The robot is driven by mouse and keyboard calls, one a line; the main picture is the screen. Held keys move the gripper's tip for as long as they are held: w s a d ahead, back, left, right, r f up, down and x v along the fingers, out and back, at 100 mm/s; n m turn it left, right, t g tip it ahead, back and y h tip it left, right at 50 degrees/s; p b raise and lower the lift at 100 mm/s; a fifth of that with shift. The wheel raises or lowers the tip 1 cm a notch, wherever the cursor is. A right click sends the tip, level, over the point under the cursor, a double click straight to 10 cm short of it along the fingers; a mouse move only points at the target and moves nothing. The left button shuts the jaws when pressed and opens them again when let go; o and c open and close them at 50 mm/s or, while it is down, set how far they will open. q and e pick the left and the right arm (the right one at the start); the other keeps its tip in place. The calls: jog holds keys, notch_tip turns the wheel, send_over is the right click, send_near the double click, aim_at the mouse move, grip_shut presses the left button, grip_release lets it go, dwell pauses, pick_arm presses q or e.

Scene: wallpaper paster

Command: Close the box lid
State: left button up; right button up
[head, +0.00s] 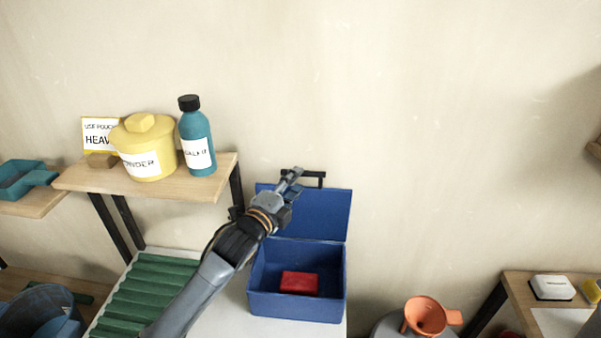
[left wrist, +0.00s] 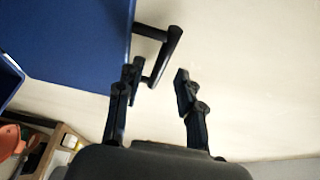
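The blue box (head: 296,304) stands on a white surface with a red block (head: 299,283) inside. Its blue lid (head: 325,214) is open, standing up at the back near the wall. A black handle (head: 316,177) is on the lid's top edge. My left gripper (head: 295,178) is at the lid's upper left, beside the handle. In the left wrist view the lid (left wrist: 70,40) fills the upper left, and the handle (left wrist: 165,55) lies just ahead of the fingertips. My right gripper is not in view.
A wooden shelf (head: 75,182) at the left holds a yellow container (head: 147,150) and a teal bottle (head: 196,140). A green roller rack (head: 150,285) is below it. At the right are an orange funnel (head: 426,316) and a wooden table (head: 520,288).

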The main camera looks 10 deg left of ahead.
pick_arm(q)
jog(key=shift+x, duration=1.55)
grip_shut()
